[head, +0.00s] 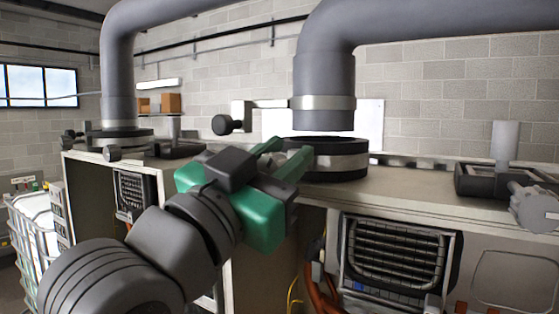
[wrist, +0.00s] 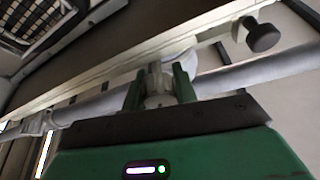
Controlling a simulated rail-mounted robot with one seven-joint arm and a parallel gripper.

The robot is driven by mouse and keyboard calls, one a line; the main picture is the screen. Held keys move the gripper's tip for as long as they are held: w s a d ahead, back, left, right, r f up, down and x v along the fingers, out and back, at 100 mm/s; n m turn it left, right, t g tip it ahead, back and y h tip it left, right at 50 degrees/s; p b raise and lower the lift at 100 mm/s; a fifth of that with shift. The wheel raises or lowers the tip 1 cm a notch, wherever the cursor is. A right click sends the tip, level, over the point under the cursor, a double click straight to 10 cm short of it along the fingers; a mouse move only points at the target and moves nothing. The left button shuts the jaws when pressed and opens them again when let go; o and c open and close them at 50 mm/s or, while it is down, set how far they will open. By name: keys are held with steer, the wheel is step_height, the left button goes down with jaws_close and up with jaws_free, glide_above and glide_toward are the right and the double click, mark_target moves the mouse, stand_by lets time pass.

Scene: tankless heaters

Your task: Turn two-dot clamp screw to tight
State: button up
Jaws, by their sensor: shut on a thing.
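My gripper (head: 285,156), green with dark grey parts, reaches up to the left side of the black flue collar (head: 335,173) with its silver clamp band, on top of the nearer heater. In the wrist view my gripper (wrist: 159,76) has its two green fingers on either side of a small pale grey piece (wrist: 157,82), which looks like the clamp screw; the fingers are shut on it. No dot marks can be made out, and how tight the screw is cannot be told.
A large grey pipe (head: 324,75) with a pale band comes down above the collar, a gap between them. A black knob (head: 222,124) on a pale bracket stands to the left; it also shows in the wrist view (wrist: 262,35). A grey valve part (head: 534,207) is at right.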

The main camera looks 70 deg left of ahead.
mark_target(266, 170)
steer(key=shift+m+h, duration=0.8)
steer(key=shift+m, duration=0.7)
steer(key=o, duration=1)
steer(key=shift+c, duration=0.2)
steer(key=b+v, duration=0.2)
steer(key=v, duration=0.5)
steer(key=shift+s+d+f+b, duration=0.15)
steer(key=shift+s+f+b, duration=0.15)
steer(key=shift+b, duration=0.05)
